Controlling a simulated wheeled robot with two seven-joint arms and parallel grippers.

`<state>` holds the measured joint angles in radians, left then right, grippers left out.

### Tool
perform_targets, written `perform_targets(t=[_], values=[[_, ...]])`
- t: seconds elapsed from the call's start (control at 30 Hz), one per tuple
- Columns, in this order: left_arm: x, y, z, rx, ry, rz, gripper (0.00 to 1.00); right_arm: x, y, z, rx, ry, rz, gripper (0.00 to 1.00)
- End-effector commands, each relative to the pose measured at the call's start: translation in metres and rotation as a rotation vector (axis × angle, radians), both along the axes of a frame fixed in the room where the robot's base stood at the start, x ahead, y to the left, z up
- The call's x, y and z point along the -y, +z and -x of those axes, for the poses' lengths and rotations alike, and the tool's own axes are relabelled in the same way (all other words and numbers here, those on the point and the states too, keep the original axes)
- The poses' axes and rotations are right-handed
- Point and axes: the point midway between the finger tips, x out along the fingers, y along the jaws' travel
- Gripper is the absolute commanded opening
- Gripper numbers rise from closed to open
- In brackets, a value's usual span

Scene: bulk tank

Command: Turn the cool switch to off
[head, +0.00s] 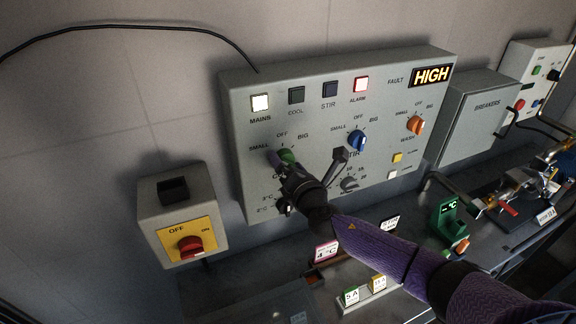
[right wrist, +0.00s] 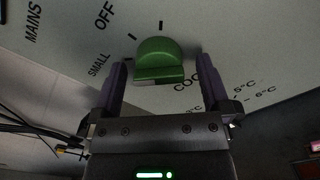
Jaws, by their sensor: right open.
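The cool switch is a green knob (head: 287,156) on the left of the grey control panel, with SMALL, OFF and BIG printed around it. In the right wrist view the green knob (right wrist: 160,60) lies between the two fingers of my right gripper (right wrist: 162,75). The fingers stand open on either side, with gaps to the knob. In the head view my right gripper (head: 282,167) is at the panel and partly hides the knob and its COOL label. I cannot tell which mark the knob points to. My left gripper is out of view.
The panel (head: 243,120) also carries a blue knob (head: 357,141), an orange knob (head: 415,125), a lit MAINS lamp (head: 260,103), a dark COOL lamp (head: 296,95) and a lit HIGH display (head: 431,76). A red switch (head: 190,247) sits on a box at the lower left.

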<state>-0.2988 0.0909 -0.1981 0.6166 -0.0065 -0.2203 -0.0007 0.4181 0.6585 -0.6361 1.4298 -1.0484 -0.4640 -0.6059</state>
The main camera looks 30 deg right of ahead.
Motion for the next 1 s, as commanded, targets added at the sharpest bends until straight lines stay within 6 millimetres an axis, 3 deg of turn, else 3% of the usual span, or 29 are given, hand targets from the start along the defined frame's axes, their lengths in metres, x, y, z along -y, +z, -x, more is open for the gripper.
perform_targets(t=[0.2,0.23,0.6,0.67,1.0], values=[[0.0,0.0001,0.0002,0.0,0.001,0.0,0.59,-0.0001,-0.0003,-0.0007,-0.001,0.0,-0.001,0.97],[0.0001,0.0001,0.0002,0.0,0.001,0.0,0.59,0.0,-0.0002,-0.0007,-0.001,0.0,-0.001,0.93],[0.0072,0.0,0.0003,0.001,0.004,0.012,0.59,0.0001,-0.0004,-0.0004,-0.001,0.0,-0.001,0.14],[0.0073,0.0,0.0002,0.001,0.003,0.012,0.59,0.0,-0.0005,-0.0004,-0.001,0.0,-0.001,0.04],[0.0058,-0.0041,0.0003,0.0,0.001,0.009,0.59,-0.0005,-0.0017,-0.0003,0.002,-0.001,-0.076,0.04]])
